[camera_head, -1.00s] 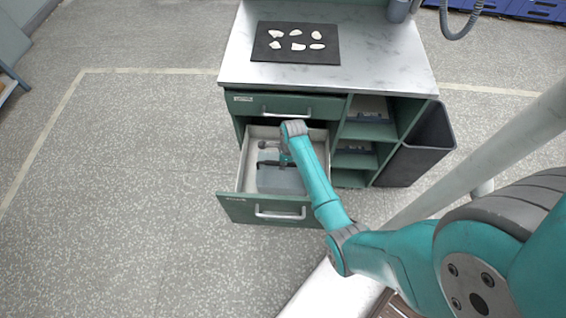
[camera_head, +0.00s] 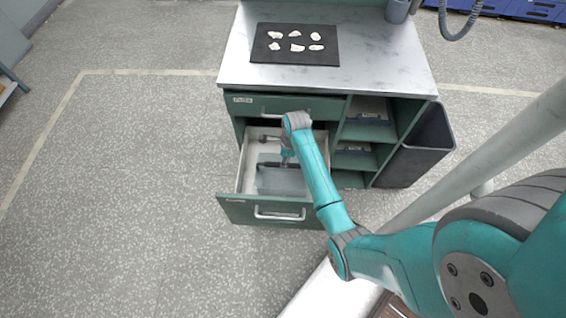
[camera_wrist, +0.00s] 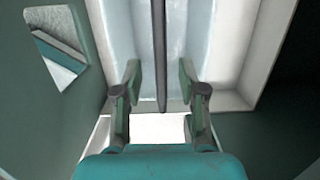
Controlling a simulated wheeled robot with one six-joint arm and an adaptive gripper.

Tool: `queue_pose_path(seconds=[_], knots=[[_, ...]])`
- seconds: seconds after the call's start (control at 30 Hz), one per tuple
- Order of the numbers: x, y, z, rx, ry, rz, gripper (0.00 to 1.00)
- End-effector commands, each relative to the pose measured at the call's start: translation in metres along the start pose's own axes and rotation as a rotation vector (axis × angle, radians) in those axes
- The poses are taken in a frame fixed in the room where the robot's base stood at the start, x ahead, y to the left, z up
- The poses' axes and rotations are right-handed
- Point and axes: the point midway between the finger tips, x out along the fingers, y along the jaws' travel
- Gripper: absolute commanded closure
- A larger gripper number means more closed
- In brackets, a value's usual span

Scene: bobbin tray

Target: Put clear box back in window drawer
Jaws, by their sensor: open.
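The clear box (camera_head: 282,182) is a bluish see-through box inside the open lower drawer (camera_head: 236,207) of the green cabinet. In the wrist view the clear box (camera_wrist: 185,30) shows as a pale translucent surface with a dark bar (camera_wrist: 161,45) along its middle. My gripper (camera_head: 287,160) is low over the box, inside the drawer. In the wrist view my gripper (camera_wrist: 160,85) is open, with one finger on each side of the bar's near end and gaps between. Contact with the box cannot be told. My arm hides part of the drawer's right side.
The upper drawer (camera_head: 282,106) is shut, just above the open one. A marble-look worktop (camera_head: 380,60) bears a black mat (camera_head: 264,56) with several white pieces. Shelves (camera_head: 366,131) and a dark bin (camera_head: 425,145) stand to the right. Floor at left is clear.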

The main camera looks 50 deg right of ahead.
Motion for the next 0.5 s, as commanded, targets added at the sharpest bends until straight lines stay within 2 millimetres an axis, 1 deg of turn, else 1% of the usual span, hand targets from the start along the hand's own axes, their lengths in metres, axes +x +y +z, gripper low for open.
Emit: queue_pose_path(seconds=[0.03, 0.2, 0.33, 0.5], knots=[[-0.011, -0.001, 0.0, 0.001, -0.002, -0.004, 0.59], [-0.043, -0.001, 0.0, 0.001, -0.002, -0.003, 0.59], [-0.06, -0.001, 0.0, 0.0, -0.001, -0.002, 0.59], [-0.07, 0.0, 0.0, 0.0, 0.0, 0.0, 0.59]])
